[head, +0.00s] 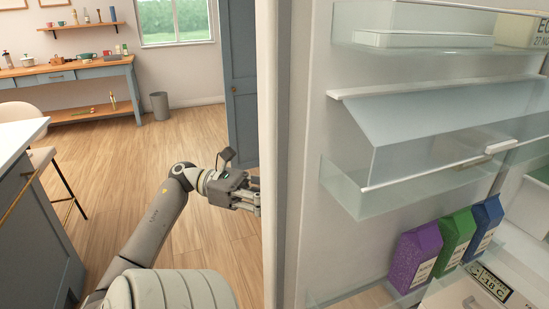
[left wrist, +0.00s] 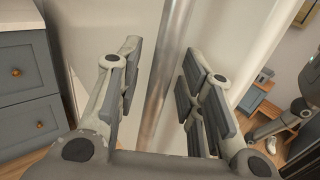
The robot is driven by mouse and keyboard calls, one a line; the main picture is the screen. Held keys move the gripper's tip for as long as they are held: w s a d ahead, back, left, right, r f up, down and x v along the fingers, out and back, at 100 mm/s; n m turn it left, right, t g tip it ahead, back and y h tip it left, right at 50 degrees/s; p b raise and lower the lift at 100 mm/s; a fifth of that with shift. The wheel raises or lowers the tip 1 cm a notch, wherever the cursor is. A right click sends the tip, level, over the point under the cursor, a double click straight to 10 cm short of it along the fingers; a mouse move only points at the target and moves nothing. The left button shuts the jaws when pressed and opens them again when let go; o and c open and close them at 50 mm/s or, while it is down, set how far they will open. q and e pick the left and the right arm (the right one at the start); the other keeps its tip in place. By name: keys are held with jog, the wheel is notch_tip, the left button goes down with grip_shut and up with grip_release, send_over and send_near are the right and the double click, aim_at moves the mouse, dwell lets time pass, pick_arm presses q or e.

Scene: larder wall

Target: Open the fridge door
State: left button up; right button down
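The fridge door (head: 283,150) stands open, its edge upright in the middle of the head view and its pale inner face with clear bins showing to the right. My left gripper (head: 252,199) is on the outer side of the door, its fingertips partly hidden by the door edge. In the left wrist view, the shiny metal handle bar (left wrist: 166,65) runs between the spread fingers of my left gripper (left wrist: 165,85), with gaps on both sides. The handle is hidden in the head view.
Purple (head: 414,257), green (head: 455,240) and blue (head: 486,222) cartons stand low in the fridge, near a "-18 C" label (head: 490,283). A white-topped counter (head: 25,215) and stool (head: 45,157) are at left. The wooden floor (head: 120,165) between is clear.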

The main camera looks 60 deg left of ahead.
pick_arm(q)
jog(key=v, duration=1.2)
dwell(0.6)
